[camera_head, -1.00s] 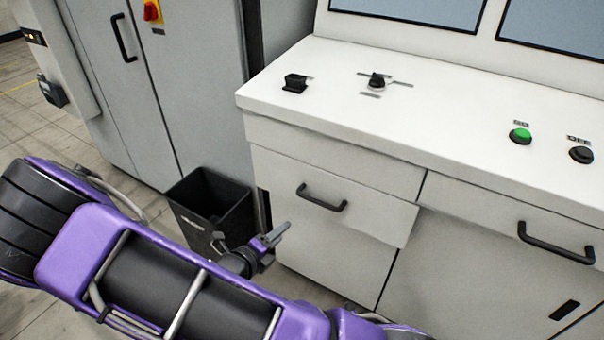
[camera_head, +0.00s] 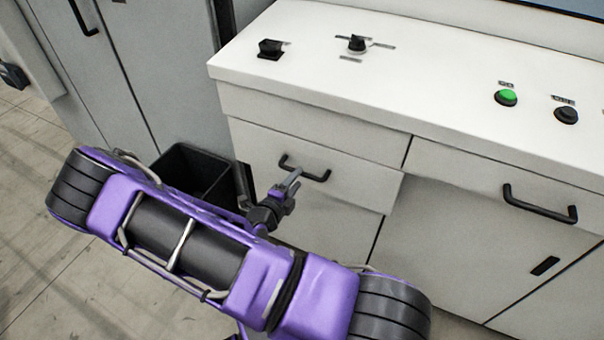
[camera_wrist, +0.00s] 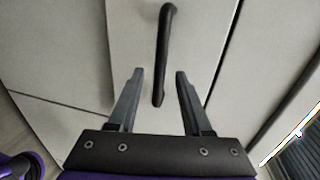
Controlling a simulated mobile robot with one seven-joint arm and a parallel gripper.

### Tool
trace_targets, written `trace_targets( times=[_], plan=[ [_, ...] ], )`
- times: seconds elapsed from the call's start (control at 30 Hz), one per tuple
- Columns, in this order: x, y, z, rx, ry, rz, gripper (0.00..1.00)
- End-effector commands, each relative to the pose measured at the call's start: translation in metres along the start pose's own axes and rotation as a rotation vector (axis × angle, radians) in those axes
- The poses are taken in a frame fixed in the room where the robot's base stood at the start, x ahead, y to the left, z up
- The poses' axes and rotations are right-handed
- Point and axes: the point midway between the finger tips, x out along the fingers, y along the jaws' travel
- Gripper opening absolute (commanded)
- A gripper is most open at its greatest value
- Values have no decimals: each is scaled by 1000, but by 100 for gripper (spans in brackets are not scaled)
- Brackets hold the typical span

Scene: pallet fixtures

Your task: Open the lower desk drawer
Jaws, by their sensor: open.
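The white desk holds a drawer front (camera_head: 350,192) at its left, below a plain strip. A dark bar handle (camera_head: 318,178) is on this front. I cannot tell whether the drawer is fully closed. My gripper (camera_head: 293,181) is in front of the handle and partly covers it. In the wrist view, the same handle (camera_wrist: 165,45) stands upright in the picture, and its near end lies between the two open fingers (camera_wrist: 160,76). The fingers are on either side of it, with visible gaps. I see no contact, and the depth is hard to judge.
A second handle (camera_head: 540,208) is on the drawer to the right. A black bin (camera_head: 195,172) stands by the desk's left side, close to my arm. A grey cabinet (camera_head: 140,70) is behind it. Knobs and a green button (camera_head: 506,97) sit on the desktop.

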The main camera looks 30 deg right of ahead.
Motion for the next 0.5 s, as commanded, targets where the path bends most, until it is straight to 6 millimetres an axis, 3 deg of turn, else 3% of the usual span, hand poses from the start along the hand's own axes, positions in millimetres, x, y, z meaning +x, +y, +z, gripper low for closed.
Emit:
trace_targets(
  times=[0.2, 0.5],
  plan=[
    [33, 0, -1, 0, 2, 0, 49],
    [44, 0, 0, 0, 0, 0, 49]
  ],
)
